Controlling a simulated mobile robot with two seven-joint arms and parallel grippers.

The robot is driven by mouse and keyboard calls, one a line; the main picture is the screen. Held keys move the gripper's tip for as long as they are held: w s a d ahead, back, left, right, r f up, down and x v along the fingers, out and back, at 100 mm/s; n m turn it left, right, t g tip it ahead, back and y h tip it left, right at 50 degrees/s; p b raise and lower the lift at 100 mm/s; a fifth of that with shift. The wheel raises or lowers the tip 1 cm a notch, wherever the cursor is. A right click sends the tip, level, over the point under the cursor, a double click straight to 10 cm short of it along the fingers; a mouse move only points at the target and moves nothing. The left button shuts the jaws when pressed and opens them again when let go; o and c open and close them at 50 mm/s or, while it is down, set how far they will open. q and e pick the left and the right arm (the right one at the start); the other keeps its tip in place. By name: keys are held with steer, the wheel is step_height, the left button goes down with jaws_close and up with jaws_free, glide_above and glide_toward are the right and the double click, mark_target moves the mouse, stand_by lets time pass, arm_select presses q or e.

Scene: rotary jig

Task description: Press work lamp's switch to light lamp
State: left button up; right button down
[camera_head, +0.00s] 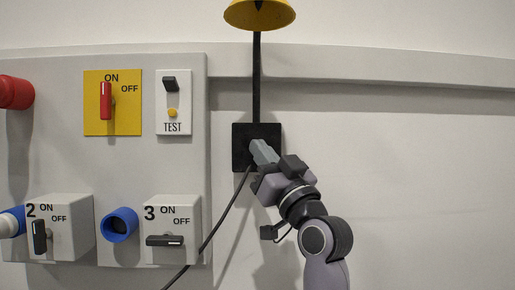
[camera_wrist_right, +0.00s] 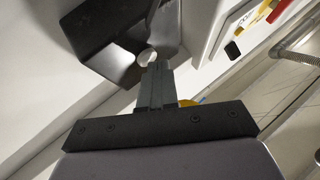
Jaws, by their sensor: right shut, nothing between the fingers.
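The work lamp has a yellow shade (camera_head: 260,14) at the top of the head view, a black upright stem (camera_head: 257,80) and a black square base (camera_head: 240,135) on the wall. My right gripper (camera_head: 258,147) is shut and empty, its fingertips in front of the base's middle. In the right wrist view, the shut fingers (camera_wrist_right: 156,82) point at the black base (camera_wrist_right: 105,40). A small pale round spot (camera_wrist_right: 147,57) shows at the fingertips; I cannot tell whether it is the switch or whether they touch it. No glow shows on the shade. My left gripper is out of view.
A grey panel (camera_head: 60,150) left of the lamp carries a yellow plate with a red switch (camera_head: 106,100), a TEST plate (camera_head: 173,120), and boxes 2 (camera_head: 70,225) and 3 (camera_head: 172,225). A black cable (camera_head: 222,215) hangs from the base. The wall to the right is clear.

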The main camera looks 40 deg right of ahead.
stand_by(0.6)
steer(key=shift+s+a, duration=0.25)
steer(key=shift+s, duration=0.15)
steer(key=s+a+p, duration=0.1)
steer(key=s+a, duration=0.2)
steer(key=s, duration=0.2)
steer(key=shift+p, duration=0.3)
steer(key=shift+a, duration=0.1)
stand_by(0.4)
